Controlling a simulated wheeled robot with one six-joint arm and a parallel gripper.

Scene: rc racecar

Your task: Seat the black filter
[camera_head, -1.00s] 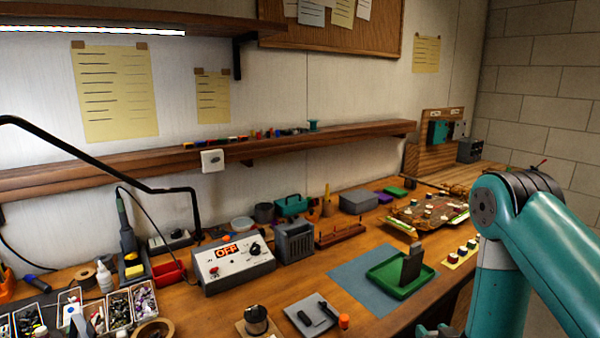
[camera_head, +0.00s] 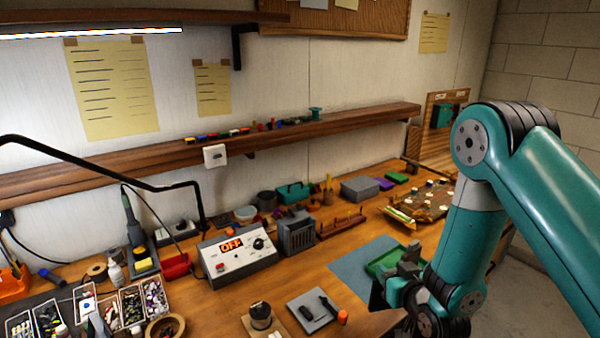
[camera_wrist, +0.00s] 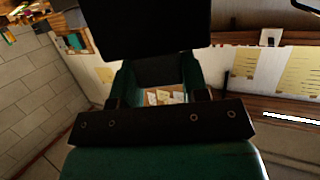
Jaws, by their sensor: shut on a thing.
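My gripper (camera_head: 392,288) is low at the right of the head view, at the bench's front edge. It is shut on a dark block, which I take for the black filter (camera_head: 376,298). In the wrist view the black filter (camera_wrist: 150,28) fills the top middle, just beyond the teal fingers of my gripper (camera_wrist: 158,72). The held filter is clear of the bench top as far as I can tell. A brown, flat, chassis-like piece (camera_head: 432,205) with pale round parts lies at the back right of the bench.
A green tray (camera_head: 378,266) on a blue mat (camera_head: 345,268) is partly hidden behind my gripper, with a grey block (camera_head: 411,252) at it. A grey power box (camera_head: 238,262) reads OFF. A grey plate (camera_head: 310,318) with dark tools lies in front. Small-part bins crowd the left.

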